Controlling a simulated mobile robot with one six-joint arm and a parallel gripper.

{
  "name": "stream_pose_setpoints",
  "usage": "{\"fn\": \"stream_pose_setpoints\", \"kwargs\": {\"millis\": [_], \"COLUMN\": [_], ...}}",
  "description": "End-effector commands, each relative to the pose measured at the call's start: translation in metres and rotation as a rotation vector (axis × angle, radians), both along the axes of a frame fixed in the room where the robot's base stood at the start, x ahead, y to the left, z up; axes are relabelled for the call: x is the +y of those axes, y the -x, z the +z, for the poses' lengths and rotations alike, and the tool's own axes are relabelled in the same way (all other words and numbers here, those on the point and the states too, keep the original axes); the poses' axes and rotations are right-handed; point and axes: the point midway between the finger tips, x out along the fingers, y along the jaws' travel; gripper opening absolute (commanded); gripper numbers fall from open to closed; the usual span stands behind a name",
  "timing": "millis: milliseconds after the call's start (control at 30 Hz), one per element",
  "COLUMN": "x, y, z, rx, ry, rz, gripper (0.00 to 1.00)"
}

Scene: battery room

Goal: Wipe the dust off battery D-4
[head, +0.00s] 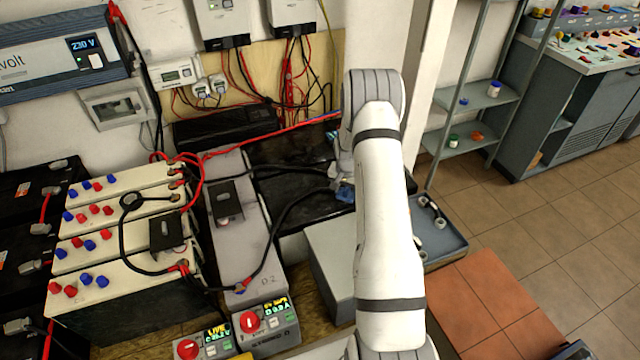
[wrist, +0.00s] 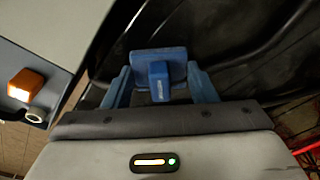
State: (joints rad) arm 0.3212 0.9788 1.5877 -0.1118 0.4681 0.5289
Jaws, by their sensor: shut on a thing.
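My gripper (head: 342,184) is shut on a blue block-like pad (wrist: 158,72), with a blue finger on each side of it in the wrist view. The pad is small and partly hidden by my arm in the head view. It is over the right part of a black battery (head: 290,197), whose dark top also fills the back of the wrist view (wrist: 235,40). I cannot tell whether the pad touches the top. I cannot read a D-4 label, and dust is not clear. My arm hides the battery's right end.
Black cables (head: 290,212) cross the battery. A grey box (head: 330,262) stands in front, and a long grey unit marked like D-2 (head: 236,240) is to the left. A blue tray (head: 455,258) with small items lies right of my arm. Cream batteries (head: 120,290) stand further left.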

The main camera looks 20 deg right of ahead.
Motion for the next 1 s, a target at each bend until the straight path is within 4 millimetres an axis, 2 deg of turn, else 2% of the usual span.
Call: {"fn": "stream_pose_setpoints", "kwargs": {"millis": [133,233,1000], "x": [-0.01,-0.007,0.06], "y": [-0.001,-0.003,-0.001], "z": [-0.002,-0.004,-0.002], "rx": [0.0,-0.001,0.001], "ry": [0.0,0.0,0.0], "rz": [0.006,0.012,0.006], "gripper": [0.27,0.27,0.27]}}
